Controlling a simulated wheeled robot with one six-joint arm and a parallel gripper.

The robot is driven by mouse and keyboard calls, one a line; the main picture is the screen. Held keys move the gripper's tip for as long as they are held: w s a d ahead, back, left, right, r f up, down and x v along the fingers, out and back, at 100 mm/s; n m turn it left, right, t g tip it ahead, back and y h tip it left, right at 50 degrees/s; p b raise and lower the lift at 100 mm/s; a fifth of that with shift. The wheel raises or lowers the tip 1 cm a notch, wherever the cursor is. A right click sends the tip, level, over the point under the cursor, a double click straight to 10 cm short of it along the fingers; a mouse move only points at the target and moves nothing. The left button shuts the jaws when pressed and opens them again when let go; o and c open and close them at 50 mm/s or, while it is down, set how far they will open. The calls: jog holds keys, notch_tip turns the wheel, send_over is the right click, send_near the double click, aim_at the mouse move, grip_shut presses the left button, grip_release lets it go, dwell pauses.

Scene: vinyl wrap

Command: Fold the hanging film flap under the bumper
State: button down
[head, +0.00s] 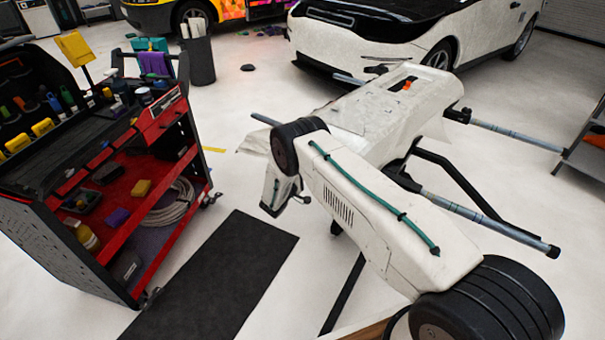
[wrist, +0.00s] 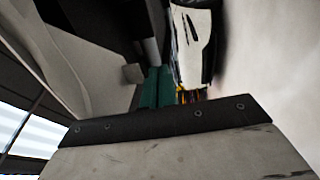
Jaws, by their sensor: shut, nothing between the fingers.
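The bumper (head: 385,110), covered in white film, sits on a stand in the head view, beyond my arm. Pale loose film (head: 254,141) sticks out at its left end, beside my dark elbow joint. My arm hides part of the bumper's near edge and any flap behind it. In the wrist view my gripper (wrist: 157,80) shows as two teal fingers side by side, shut with nothing visible between them. A pale curved surface (wrist: 85,60) fills the upper left of that view; I cannot tell whether it is film or bumper. Contact between fingers and film cannot be made out.
A red and black tool cart (head: 125,190) stands at left, with a dark mat (head: 225,275) beside it. Stand tubes (head: 490,222) reach out to the right. A white car (head: 380,40) stands behind the bumper. Pale floor lies open between cart and bumper.

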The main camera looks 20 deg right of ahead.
jog(key=shift+w+d+r, duration=0.15)
jog(key=shift+d+r, duration=0.05)
jog(key=shift+r, duration=0.1)
jog(key=shift+r, duration=0.1)
dwell(0.5)
